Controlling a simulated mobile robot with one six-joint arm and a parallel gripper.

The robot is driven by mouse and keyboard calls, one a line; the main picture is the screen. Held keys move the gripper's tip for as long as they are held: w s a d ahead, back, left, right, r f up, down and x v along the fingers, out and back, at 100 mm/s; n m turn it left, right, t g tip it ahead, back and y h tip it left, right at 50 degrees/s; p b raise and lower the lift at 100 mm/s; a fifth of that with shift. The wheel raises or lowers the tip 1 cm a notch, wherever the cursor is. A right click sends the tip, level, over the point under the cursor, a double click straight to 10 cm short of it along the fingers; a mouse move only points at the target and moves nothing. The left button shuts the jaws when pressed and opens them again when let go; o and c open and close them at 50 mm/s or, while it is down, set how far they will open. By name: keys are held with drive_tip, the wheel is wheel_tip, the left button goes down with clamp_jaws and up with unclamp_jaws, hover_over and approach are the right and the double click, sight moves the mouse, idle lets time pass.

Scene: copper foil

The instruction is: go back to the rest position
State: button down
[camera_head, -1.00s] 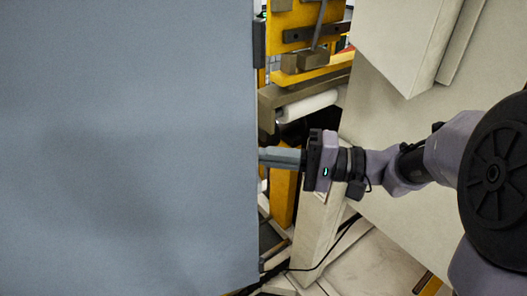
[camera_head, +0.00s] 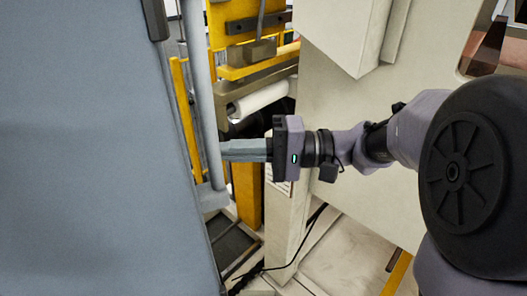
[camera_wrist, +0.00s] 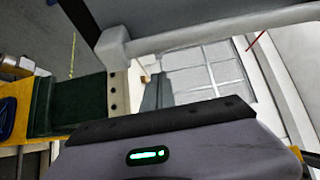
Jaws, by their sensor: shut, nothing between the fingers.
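My gripper (camera_head: 224,150) is shut and empty in the head view, its grey fingers pointing left. The fingertips end beside a vertical light-grey bar (camera_head: 203,90) on the edge of a large blue-grey panel (camera_head: 90,150). I cannot tell whether they touch the bar. In the wrist view the closed fingers (camera_wrist: 151,95) show above the dark gripper body, and a pale bar (camera_wrist: 225,30) with an end bracket crosses the top.
A yellow machine frame (camera_head: 228,20) with a white roller (camera_head: 262,99) stands behind the gripper. A beige cabinet wall (camera_head: 345,110) lies to the right, behind my arm. A black cable (camera_head: 300,240) runs over the pale floor (camera_head: 345,262).

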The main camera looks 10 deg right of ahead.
drive_tip(key=s+d, duration=0.1)
drive_tip(key=d, duration=0.8)
drive_tip(key=s+a+f+g+h+b, duration=0.2)
drive_tip(key=s+a+f+h+b, duration=0.15)
drive_tip(key=s+f, duration=0.35)
drive_tip(key=s+a+f+g+h+b, duration=0.1)
drive_tip(key=s+a+f+h+b, duration=0.15)
drive_tip(key=s+f+h, duration=0.45)
drive_tip(key=w+d+f+m+t+h+b, duration=0.1)
drive_tip(key=d+f+t+h+b, duration=0.4)
drive_tip(key=f, duration=0.5)
drive_tip(key=shift+w+d+f+m+t+b, duration=0.3)
drive_tip(key=shift+d+m+t+b, duration=0.25)
drive_tip(key=shift+m, duration=0.25)
